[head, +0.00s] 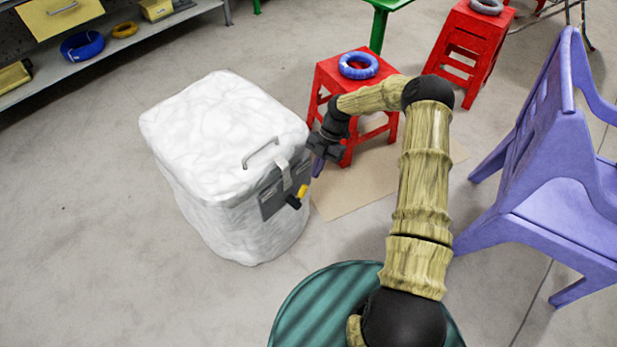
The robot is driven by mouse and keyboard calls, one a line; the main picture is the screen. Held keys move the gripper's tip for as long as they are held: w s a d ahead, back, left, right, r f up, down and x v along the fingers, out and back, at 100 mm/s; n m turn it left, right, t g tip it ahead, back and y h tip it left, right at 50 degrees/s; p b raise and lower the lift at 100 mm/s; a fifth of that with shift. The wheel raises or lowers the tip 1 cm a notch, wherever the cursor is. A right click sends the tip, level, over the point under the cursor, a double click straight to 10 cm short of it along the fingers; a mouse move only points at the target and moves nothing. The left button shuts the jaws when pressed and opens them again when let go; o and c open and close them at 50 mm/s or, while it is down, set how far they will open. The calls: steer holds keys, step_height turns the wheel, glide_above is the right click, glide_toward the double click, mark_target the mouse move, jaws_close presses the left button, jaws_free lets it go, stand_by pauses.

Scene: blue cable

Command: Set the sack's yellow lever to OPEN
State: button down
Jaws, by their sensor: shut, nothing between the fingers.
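The sack (225,135) is a white, crumpled, box-like bulk standing on the floor left of centre. A dark grey panel (272,198) is on its right front side, below a grey handle (260,153). The small yellow lever (302,191) sits at the panel's right edge, with a black piece (294,202) just below it. I cannot read any OPEN marking. My gripper (318,168) is shut and empty, pointing down just above and right of the lever. I cannot tell whether it touches the lever or the sack.
A red stool (330,75) with a blue cable coil (358,65) stands behind my gripper, over a tan floor mat (345,195). A purple chair (560,170) is at right. Another red stool (470,40) is behind. A shelf (130,42) holds coils at upper left. Floor left of the sack is clear.

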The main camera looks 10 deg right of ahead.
steer(key=w+d+r, duration=0.2)
steer(key=w+d, duration=0.1)
steer(key=shift+r, duration=0.1)
steer(key=shift+s+a, duration=0.1)
stand_by(0.4)
